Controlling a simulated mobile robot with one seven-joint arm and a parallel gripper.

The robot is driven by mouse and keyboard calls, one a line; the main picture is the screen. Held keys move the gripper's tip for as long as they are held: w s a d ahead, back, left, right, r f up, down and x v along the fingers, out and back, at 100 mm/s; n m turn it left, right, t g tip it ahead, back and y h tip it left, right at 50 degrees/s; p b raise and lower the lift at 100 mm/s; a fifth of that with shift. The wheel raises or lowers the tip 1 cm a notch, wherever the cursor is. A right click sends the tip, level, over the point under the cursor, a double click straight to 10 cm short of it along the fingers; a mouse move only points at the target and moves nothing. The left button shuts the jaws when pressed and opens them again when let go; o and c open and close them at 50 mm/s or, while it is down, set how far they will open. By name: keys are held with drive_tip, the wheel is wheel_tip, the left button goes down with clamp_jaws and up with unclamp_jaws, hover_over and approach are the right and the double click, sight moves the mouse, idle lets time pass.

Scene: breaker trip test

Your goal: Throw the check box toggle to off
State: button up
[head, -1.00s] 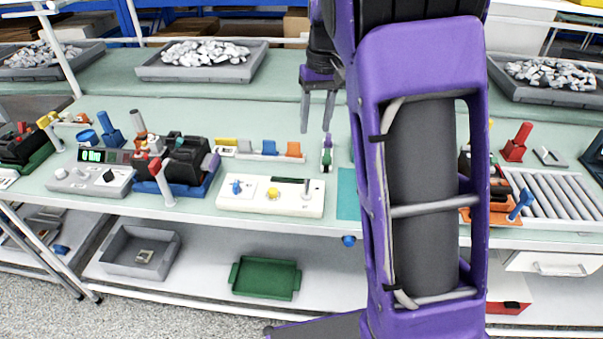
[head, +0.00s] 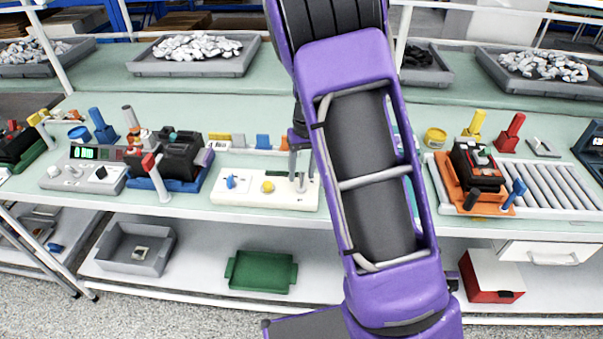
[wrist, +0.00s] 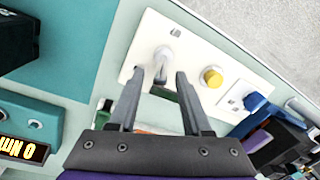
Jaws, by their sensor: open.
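The check box (head: 245,198) is a long white box on the bench with a blue knob (head: 231,182), a yellow button (head: 268,187) and a grey metal toggle lever at its right end. In the wrist view the white box (wrist: 195,50) runs across the top, with the toggle (wrist: 162,56) between my two fingertips as seen from there. My gripper (head: 297,178) is open and empty over the right end of the box; it also fills the lower wrist view (wrist: 160,76). In the head view my fingers partly hide the toggle. I cannot tell whether they touch it.
A black breaker in a blue cradle (head: 195,184) and a grey meter box with a lit display (head: 85,175) stand to the left. An orange fixture (head: 455,190) and a roller tray (head: 560,185) are to the right. My arm hides the bench between.

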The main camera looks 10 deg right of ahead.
drive_tip(key=shift+a+f, duration=0.1)
drive_tip(key=shift+f, duration=0.45)
clamp_jaws()
